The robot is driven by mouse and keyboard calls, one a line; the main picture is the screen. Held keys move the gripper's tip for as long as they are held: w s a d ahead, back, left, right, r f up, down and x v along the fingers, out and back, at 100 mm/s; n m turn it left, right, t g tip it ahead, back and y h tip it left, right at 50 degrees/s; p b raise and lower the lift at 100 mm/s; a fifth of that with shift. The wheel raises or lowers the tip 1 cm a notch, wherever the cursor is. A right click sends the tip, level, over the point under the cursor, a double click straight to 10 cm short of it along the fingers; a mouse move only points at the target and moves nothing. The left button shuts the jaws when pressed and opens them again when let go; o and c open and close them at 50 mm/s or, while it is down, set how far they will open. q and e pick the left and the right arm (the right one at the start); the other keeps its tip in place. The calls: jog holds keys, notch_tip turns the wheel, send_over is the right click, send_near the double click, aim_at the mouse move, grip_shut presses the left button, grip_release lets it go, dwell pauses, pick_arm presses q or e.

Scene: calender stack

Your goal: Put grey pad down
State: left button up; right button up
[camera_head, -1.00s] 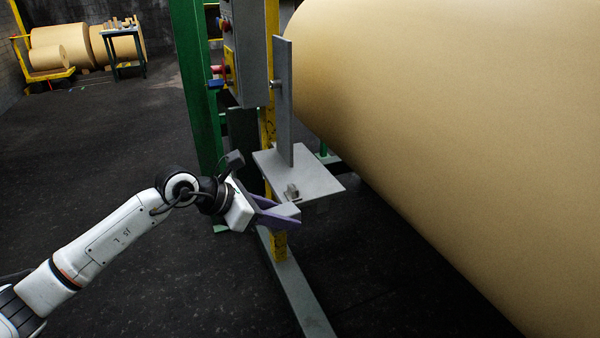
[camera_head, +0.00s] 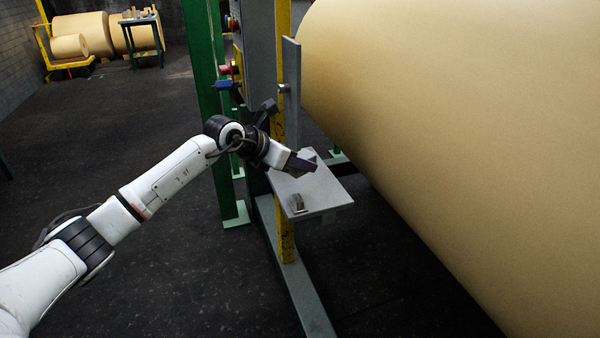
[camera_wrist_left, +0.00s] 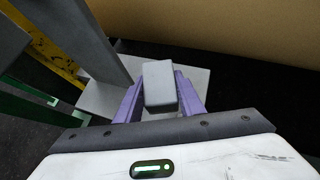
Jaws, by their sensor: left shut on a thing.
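The grey pad (camera_wrist_left: 160,84) is a small block between the two purple fingers of my left gripper (camera_wrist_left: 162,95) in the left wrist view. In the head view my left gripper (camera_head: 305,165) is over the back part of a flat grey shelf plate (camera_head: 325,192), with the pad mostly hidden there. The gripper is shut on the pad. The shelf also shows behind the fingers in the left wrist view (camera_wrist_left: 98,98). I cannot tell whether the pad touches the shelf. My right gripper is not in view.
A small metal piece (camera_head: 298,203) sits at the shelf's near left edge. An upright grey plate (camera_head: 291,95) and yellow post (camera_head: 287,235) stand beside the shelf. A huge tan roll (camera_head: 450,120) fills the right side. A green column (camera_head: 208,100) stands left.

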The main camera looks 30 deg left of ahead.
aim_at(300, 174)
pick_arm(q)
notch_tip(300, 174, down, 3)
jog(key=shift+f, duration=0.5)
jog(key=o, duration=1.2)
